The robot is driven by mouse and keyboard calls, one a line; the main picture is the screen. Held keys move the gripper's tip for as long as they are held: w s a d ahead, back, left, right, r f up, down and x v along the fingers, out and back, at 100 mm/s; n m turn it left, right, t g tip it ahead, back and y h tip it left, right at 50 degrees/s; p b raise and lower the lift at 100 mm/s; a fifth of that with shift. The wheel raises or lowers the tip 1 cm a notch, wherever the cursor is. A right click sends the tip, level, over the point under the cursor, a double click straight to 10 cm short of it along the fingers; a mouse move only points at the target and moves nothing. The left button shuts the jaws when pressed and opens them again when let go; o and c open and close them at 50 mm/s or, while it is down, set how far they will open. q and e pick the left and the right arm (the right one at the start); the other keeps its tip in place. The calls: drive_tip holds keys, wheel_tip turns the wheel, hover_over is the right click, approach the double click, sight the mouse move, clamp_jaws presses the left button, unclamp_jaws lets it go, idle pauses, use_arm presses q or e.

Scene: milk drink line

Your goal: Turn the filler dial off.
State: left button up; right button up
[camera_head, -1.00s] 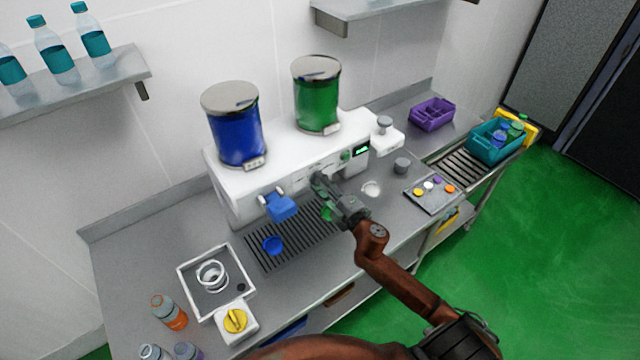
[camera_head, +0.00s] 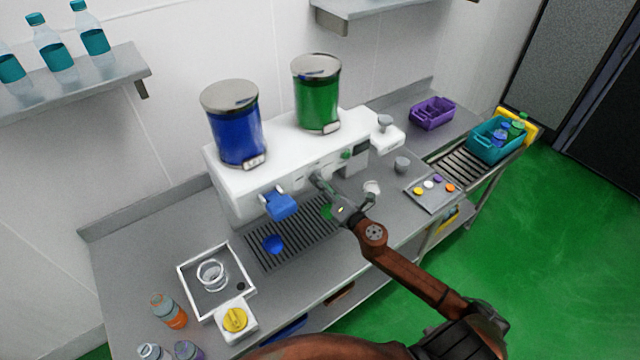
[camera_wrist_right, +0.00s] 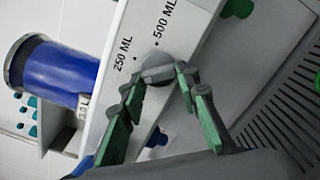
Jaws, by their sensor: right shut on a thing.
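The filler machine (camera_head: 235,190) is a white box with a blue tank (camera_head: 235,130) and a green tank (camera_head: 317,100) on top. In the right wrist view its grey dial (camera_wrist_right: 157,68) sits on the white front between the printed labels "250 ML" and "500 ML". My right gripper (camera_wrist_right: 161,80) is shut on the dial, a green-padded finger on each side. The exact dial setting is hard to read. In the head view the right gripper (camera_head: 322,184) reaches the machine's front and hides the dial. The machine's small display (camera_head: 361,151) looks dark. My left gripper is not in view.
A blue dispenser head (camera_head: 280,205) sticks out left of my gripper. A blue cup (camera_head: 272,244) stands on the drip grate (camera_head: 300,235) below. A tray with coloured buttons (camera_head: 432,196) lies to the right.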

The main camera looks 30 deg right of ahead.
drive_tip(key=shift+d+n, duration=0.1)
drive_tip(key=shift+n, duration=1.9)
drive_tip(key=o, duration=1.2)
drive_tip(key=shift+w, duration=0.15)
drive_tip(key=shift+c, duration=0.2)
drive_tip(key=shift+s+f, duration=0.1)
drive_tip(key=shift+s, duration=0.1)
drive_tip(key=s, duration=1.1)
drive_tip(key=shift+s+d, duration=0.4)
drive_tip(key=shift+d, duration=0.05)
